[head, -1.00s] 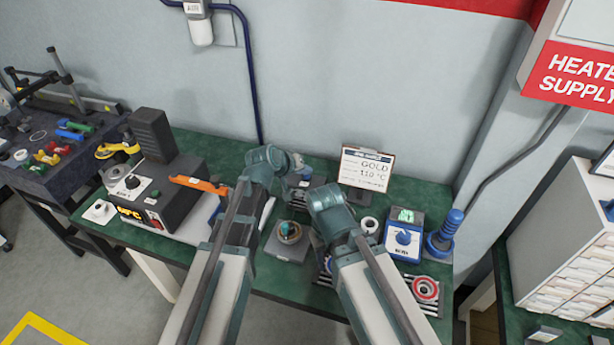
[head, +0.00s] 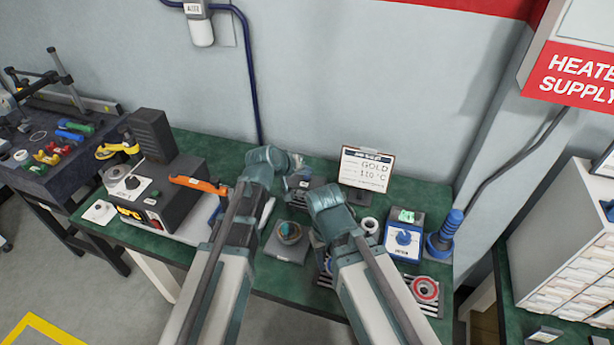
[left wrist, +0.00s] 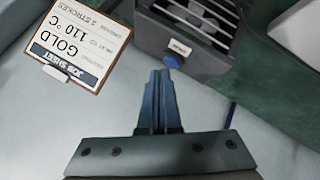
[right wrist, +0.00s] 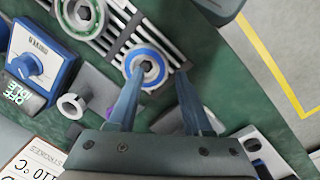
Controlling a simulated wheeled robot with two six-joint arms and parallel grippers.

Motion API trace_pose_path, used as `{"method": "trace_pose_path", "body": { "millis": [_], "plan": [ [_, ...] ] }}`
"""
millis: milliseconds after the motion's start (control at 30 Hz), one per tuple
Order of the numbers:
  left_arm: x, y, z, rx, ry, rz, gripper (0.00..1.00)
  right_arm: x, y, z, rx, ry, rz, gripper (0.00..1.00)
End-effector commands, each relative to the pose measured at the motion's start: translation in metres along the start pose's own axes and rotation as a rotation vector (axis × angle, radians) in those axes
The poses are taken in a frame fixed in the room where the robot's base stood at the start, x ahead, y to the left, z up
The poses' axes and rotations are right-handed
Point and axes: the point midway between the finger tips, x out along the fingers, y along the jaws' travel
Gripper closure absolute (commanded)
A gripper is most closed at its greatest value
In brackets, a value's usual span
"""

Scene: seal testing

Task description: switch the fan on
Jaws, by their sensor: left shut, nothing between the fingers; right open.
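The fan (left wrist: 205,64) is a dark grey box with pale slats, seen at the top of the left wrist view. A blue button (left wrist: 173,61) sits on its side beside a small white label. My left gripper (left wrist: 160,73) is shut and empty, its tips right at the button; I cannot tell whether they touch or press it. In the head view the left gripper (head: 303,171) is partly hidden by its arm, near the back of the bench. My right gripper (right wrist: 160,76) is open and empty above a blue ring (right wrist: 147,68) on a striped plate.
A job sheet (head: 366,168) reading GOLD, 110 °C stands behind the grippers. A blue dial box (head: 404,238) and blue-handled tool (head: 446,232) stand at the right. A dark heater unit (head: 160,190) with an orange handle stands at the left.

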Motion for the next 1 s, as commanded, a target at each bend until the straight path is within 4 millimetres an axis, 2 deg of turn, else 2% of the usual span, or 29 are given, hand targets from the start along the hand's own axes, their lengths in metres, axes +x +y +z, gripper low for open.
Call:
{"method": "trace_pose_path", "body": {
  "millis": [1000],
  "plan": [
    [0.0061, -0.0045, 0.0046, 0.0, 0.0, 0.0, 1.0, 0.0087, -0.0008, -0.0005, 0.0, 0.0, 0.0, 0.5]
  ]
}}
